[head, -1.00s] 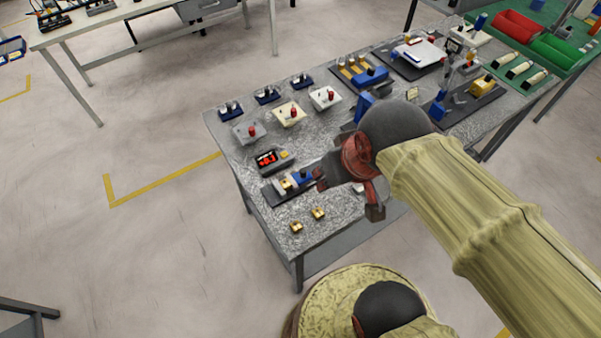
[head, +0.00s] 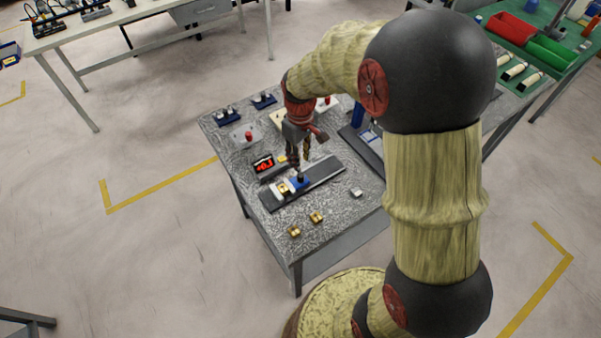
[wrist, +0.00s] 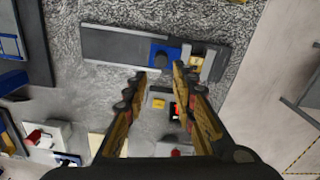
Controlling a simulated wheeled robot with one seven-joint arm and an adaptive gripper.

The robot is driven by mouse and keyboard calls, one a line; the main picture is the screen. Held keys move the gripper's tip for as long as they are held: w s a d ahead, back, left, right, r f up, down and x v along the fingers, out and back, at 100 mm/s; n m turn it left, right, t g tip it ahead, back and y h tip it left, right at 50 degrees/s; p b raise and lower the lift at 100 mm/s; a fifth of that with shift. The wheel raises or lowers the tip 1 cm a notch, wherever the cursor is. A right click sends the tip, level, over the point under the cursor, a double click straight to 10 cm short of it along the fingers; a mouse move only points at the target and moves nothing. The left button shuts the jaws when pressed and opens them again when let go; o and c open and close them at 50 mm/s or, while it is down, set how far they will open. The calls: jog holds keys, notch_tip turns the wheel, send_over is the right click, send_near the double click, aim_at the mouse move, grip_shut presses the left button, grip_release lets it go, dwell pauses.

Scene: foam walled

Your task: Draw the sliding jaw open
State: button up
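The sliding jaw (head: 299,184) is a blue block with a dark knob on top, on a dark grey rail (head: 325,169) near the table's front left. A brass-coloured block (head: 283,187) sits close beside it; I cannot tell whether they touch. In the wrist view the blue jaw (wrist: 164,54) lies just beyond my fingertips, beside the yellow part (wrist: 196,62), with the bare rail (wrist: 112,44) to the left. My gripper (head: 294,163) points down above the jaw.
A display box (head: 263,164) with red digits stands behind the rail. Two brass pieces (head: 294,231) (head: 316,216) and a small pale block (head: 356,192) lie on the speckled table in front. A grey box with a red knob (head: 246,136) stands behind. My arm hides the table's right part.

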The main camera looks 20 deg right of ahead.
aim_at(301, 175)
jog(key=shift+s, duration=0.25)
jog(key=shift+f+n, duration=0.3)
notch_tip(301, 175, down, 7)
jog(key=shift+f+b, duration=0.15)
jog(key=shift+b, duration=0.75)
jog(key=shift+c, duration=1)
grip_shut()
